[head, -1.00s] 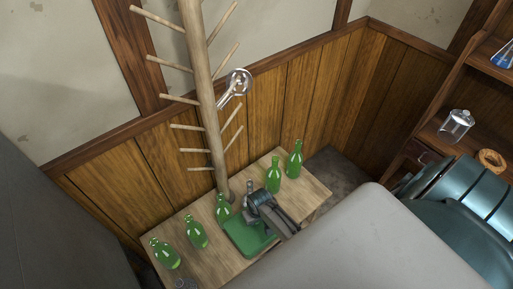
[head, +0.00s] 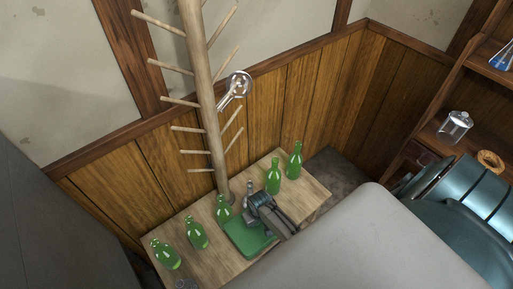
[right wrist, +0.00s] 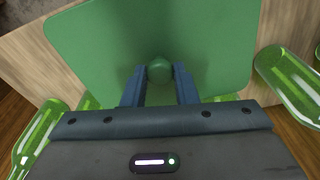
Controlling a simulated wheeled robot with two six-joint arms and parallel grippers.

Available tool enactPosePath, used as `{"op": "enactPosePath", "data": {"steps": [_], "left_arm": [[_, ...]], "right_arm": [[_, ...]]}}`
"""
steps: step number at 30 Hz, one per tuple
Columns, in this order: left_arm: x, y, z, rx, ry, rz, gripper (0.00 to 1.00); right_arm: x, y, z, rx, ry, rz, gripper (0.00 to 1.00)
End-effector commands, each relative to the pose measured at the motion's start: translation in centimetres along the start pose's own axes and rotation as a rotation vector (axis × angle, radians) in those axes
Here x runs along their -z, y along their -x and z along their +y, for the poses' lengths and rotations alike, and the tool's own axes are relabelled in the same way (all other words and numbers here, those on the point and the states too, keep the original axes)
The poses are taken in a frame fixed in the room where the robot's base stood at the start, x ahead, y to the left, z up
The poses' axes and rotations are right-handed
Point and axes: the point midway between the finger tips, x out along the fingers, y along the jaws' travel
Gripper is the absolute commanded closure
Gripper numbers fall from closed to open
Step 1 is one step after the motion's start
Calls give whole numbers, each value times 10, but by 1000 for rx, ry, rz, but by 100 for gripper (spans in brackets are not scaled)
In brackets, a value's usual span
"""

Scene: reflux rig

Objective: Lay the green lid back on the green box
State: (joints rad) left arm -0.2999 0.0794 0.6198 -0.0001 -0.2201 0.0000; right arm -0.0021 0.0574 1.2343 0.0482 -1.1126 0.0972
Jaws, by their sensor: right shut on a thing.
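The green lid (right wrist: 105,45) is a flat green plate with a round knob (right wrist: 159,69) in the right wrist view. My right gripper (right wrist: 160,88) is shut on that knob. In the head view my right gripper (head: 260,208) is over the green lid and box area (head: 243,238), on the wooden table. The gripper hides part of it. The box is hidden beneath the lid in the wrist view, and I cannot tell whether the lid touches its rim. My left gripper is not in view.
Green bottles stand on the wooden table (head: 217,262): two at the left (head: 166,254) (head: 196,233), one close by the box (head: 224,209), and two at the right (head: 273,176) (head: 294,160). A wooden peg stand (head: 205,100) rises behind, with glassware (head: 235,88) on it.

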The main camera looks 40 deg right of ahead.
Motion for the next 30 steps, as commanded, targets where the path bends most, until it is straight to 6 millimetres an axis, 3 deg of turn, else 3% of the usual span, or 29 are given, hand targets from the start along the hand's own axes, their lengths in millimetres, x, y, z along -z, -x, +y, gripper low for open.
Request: {"op": "enactPosePath", "data": {"steps": [25,26,29,30], "left_arm": [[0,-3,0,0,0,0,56],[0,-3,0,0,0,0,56],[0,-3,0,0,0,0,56],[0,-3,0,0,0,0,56]], "right_arm": [[-1,-10,0,0,0,1,100],[-1,-10,0,0,0,1,70],[-1,-10,0,0,0,1,51],[-1,-10,0,0,0,1,49]]}}
